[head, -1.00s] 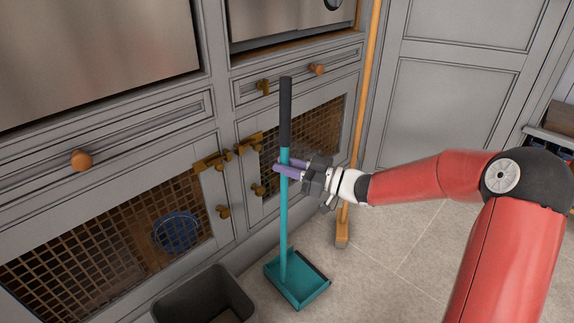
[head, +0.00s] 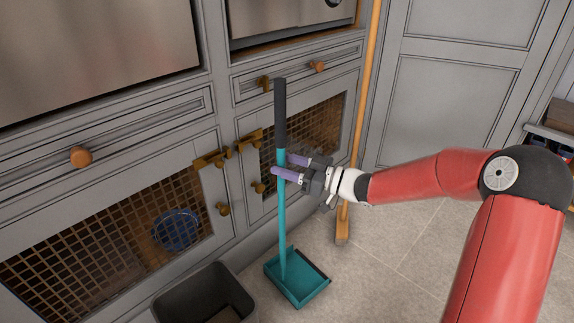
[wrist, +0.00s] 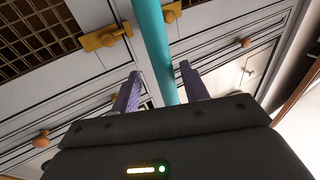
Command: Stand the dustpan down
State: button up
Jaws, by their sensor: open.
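The dustpan (head: 298,277) is teal, with a long upright teal handle and a black grip (head: 280,112) at the top. Its pan rests on the tiled floor in front of the grey cabinets, and the handle leans slightly to the left. My gripper (head: 287,165) is open at the upper part of the teal handle, just below the black grip. In the wrist view the teal handle (wrist: 158,50) passes between the two purple fingers (wrist: 160,88), with gaps on both sides.
A dark bin (head: 205,290) stands left of the pan. A wooden broom (head: 357,130) stands upright behind my gripper. Cabinet doors with brass latches (head: 250,141) and wooden knobs (head: 82,157) are close behind the handle. The tiled floor (head: 400,250) to the right is clear.

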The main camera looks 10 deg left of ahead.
jog(key=v, duration=0.7)
jog(key=shift+d+p, duration=0.35)
jog(key=w+d+r+m+t+h+p, duration=0.2)
jog(key=w+d+r+m+t+h, duration=0.2)
jog(key=t+h, duration=0.45)
jog(key=s+d+r+m+g+h+p, duration=0.1)
jog(key=s+d+r+m+h+p, duration=0.1)
jog(key=s+d+r+m+h, duration=0.6)
jog(key=s+d+f+m+g+h+p, duration=0.1)
jog(key=s+g, duration=0.2)
jog(key=s, duration=0.9)
jog(key=s+d+f+m+g, duration=0.1)
jog(key=s+d+m+g, duration=0.1)
jog(key=s, duration=1)
jog(key=shift+s+g+h+p, duration=0.2)
jog(key=shift+g+h+p, duration=0.15)
jog(key=shift+g, duration=0.5)
